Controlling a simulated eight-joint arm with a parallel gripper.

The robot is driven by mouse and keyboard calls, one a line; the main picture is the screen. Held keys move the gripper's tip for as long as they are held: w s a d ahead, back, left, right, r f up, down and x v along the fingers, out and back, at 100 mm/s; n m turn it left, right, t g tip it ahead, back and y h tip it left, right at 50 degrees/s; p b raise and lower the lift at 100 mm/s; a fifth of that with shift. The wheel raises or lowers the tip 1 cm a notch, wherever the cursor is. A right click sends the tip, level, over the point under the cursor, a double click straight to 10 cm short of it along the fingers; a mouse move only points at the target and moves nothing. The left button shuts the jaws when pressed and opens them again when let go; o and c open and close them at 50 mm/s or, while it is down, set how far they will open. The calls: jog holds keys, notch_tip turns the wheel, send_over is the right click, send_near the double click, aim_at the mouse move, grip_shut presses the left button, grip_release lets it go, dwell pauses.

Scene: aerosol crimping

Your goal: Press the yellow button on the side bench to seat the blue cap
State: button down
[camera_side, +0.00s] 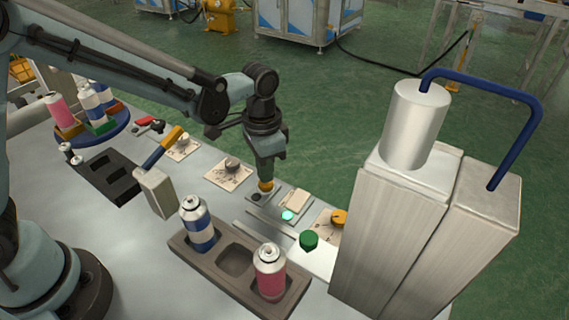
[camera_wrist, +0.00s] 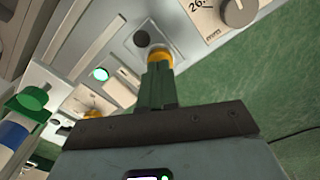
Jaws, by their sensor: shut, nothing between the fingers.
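The yellow button (camera_side: 265,185) sits on the side bench strip, right below my gripper (camera_side: 266,177). In the wrist view the yellow button (camera_wrist: 160,54) shows just beyond the tips of my shut green fingers (camera_wrist: 158,76). The fingers point at it and seem to touch it or hover very close; the contact itself is hidden. A can with a blue band (camera_side: 199,230) stands upright in a dark tray. I cannot make out a separate blue cap.
A dark round button (camera_side: 256,197) and a lit teal lamp (camera_side: 288,216) lie beside the yellow button. A pink can (camera_side: 269,277) stands in the tray (camera_side: 187,253). A green knob (camera_side: 309,240) is nearby. A tall metal housing (camera_side: 395,235) blocks the right.

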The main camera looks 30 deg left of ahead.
jog(key=shift+f, duration=0.65)
jog(key=shift+r, duration=0.1)
dwell(0.3)
notch_tip(320, 180, up, 11)
dwell(1.3)
jog(key=s+a+n+t, duration=0.6)
jog(key=s+a, duration=0.4)
jog(key=a, duration=0.2)
jog(key=shift+s+a+r+t, duration=0.25)
jog(key=shift+s+r+t, duration=0.05)
jog(key=shift+t, duration=0.3)
